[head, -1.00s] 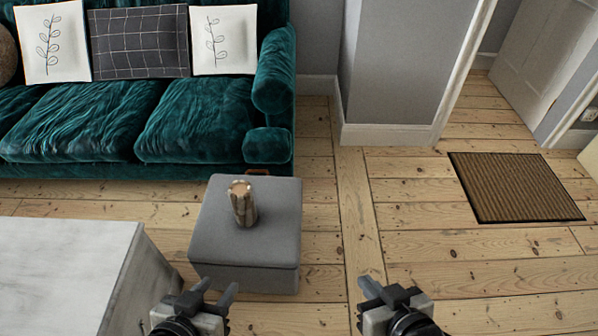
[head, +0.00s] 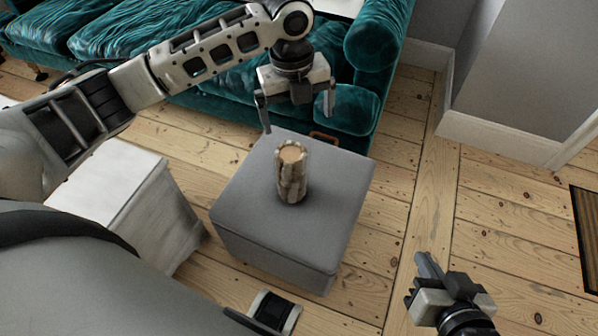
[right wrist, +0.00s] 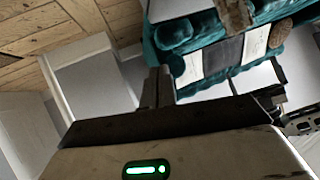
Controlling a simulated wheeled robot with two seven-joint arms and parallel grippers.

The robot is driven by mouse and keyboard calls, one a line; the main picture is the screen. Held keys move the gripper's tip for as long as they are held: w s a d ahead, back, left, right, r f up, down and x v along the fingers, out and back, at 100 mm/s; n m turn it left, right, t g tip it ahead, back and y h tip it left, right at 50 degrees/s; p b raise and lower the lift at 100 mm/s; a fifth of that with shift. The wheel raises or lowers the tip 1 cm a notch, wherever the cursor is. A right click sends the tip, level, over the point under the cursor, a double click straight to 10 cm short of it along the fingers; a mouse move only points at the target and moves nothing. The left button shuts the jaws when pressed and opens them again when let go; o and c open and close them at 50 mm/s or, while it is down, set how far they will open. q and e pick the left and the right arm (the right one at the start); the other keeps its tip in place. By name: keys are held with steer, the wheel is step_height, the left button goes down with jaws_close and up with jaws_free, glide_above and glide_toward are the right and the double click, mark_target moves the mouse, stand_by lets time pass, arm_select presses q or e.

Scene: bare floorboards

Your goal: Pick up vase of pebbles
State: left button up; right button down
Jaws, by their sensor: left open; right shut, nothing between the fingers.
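The vase of pebbles (head: 291,176), a tan and brown cylinder, stands upright on the grey ottoman (head: 335,215) in the head view. My left gripper (head: 296,112) is open, pointing down, above and behind the vase in the picture. Its fingers are apart and nothing is between them. My right gripper (head: 422,264) is shut and empty, low at the right, over the floorboards and apart from the ottoman. In the right wrist view its shut fingers (right wrist: 158,88) show at the middle.
A teal sofa (head: 215,90) stands behind the ottoman. A white table (head: 115,190) is at the left, and a brown doormat (head: 588,235) lies at the right edge. Bare floorboards (head: 400,170) are clear to the right of the ottoman.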

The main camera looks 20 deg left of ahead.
mark_target(291, 146)
arm_select(q)
steer(key=shift+m+y, duration=0.3)
steer(key=shift+m, duration=0.2)
steer(key=f+b, duration=0.1)
steer(key=f, duration=0.1)
steer(key=a+f+b, duration=0.1)
steer(key=f, duration=0.2)
steer(key=a+f+b, duration=0.1)
steer(key=f+b, duration=0.1)
steer(key=f, duration=0.1)
steer(key=shift+w+a+f, duration=0.1)
steer(key=shift+w+f, duration=0.1)
steer(key=shift+w, duration=0.2)
steer(key=shift+f, duration=0.45)
step_height(291, 146, down, 5)
steer(key=b, duration=0.3)
steer(key=shift+s+f, duration=0.15)
arm_select(e)
steer(key=a+r+t+y, duration=0.1)
steer(key=w+a+r+t+y, duration=0.1)
steer(key=r, duration=0.1)
steer(key=shift+a+t, duration=0.1)
steer(key=shift+t, duration=0.2)
arm_select(q)
steer(key=c, duration=2)
steer(key=shift+o, duration=0.2)
steer(key=shift+r, duration=0.3)
